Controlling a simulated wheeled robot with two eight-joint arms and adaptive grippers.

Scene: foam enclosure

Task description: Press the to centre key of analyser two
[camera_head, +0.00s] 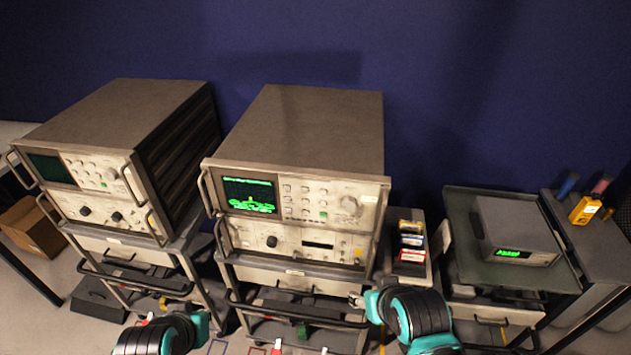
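Two stacked beige analysers stand on carts. The middle analyser (300,228) has a lit green screen (249,195) with a trace, small keys (304,195) to its right and a large knob (350,206). The left analyser (95,190) has a dark screen (52,170). Labels are too small to read, so I cannot tell which is analyser two or which key is to centre. My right gripper (356,300) is below and in front of the middle analyser, apart from its keys. My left arm is low at the bottom left; its fingertips are not clearly visible.
Handles (205,190) stick out at the analysers' front edges. A small instrument (515,232) with a green display sits on a dark tray (463,212) at the right. A yellow meter (585,209) lies farther right. Small boxes (411,241) stand beside the middle analyser.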

